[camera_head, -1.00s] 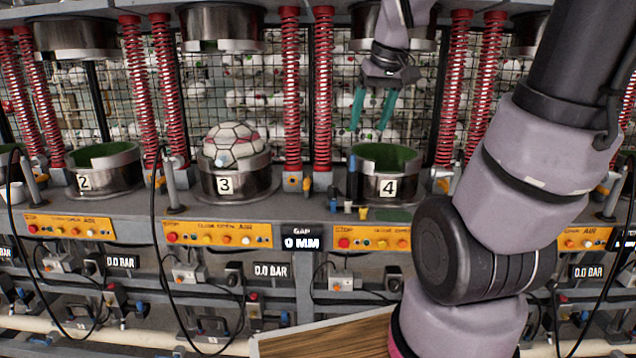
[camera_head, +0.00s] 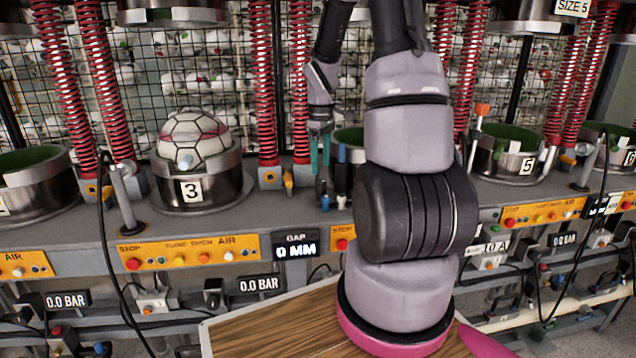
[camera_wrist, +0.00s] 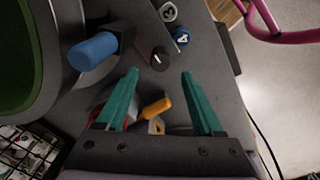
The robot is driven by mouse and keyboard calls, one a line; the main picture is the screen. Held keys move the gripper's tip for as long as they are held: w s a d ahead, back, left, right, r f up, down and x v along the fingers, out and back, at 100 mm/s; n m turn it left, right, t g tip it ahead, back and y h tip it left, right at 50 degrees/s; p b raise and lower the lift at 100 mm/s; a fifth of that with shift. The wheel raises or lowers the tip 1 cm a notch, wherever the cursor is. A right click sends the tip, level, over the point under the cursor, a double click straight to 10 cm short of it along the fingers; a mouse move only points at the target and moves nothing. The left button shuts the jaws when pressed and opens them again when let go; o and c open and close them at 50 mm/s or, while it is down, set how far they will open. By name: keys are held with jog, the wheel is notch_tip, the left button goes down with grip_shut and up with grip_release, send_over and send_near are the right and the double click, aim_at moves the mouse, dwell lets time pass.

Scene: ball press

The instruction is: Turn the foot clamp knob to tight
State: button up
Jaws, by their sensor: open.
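In the wrist view, a small black round knob (camera_wrist: 160,58) with a white pointer line stands on the grey bench top. No wording shows on it, so I cannot confirm that it is the foot clamp knob. My gripper (camera_wrist: 158,73) is open, with its teal fingers pointing towards the knob. The knob appears just past the gap between the fingertips; the fingers do not grip it. In the head view my gripper (camera_head: 319,172) hangs above the bench, left of station 4, whose cup is mostly hidden behind my arm. The knob cannot be made out there.
A blue-capped lever (camera_wrist: 93,51) stands close by the left finger, beside a green-lined cup (camera_wrist: 15,60). An orange lever (camera_wrist: 156,108) lies between the fingers. Station 3 holds a ball (camera_head: 195,138).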

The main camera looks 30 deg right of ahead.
aim_at(321, 181)
notch_tip(321, 181, down, 7)
dwell(0.3)
grip_shut()
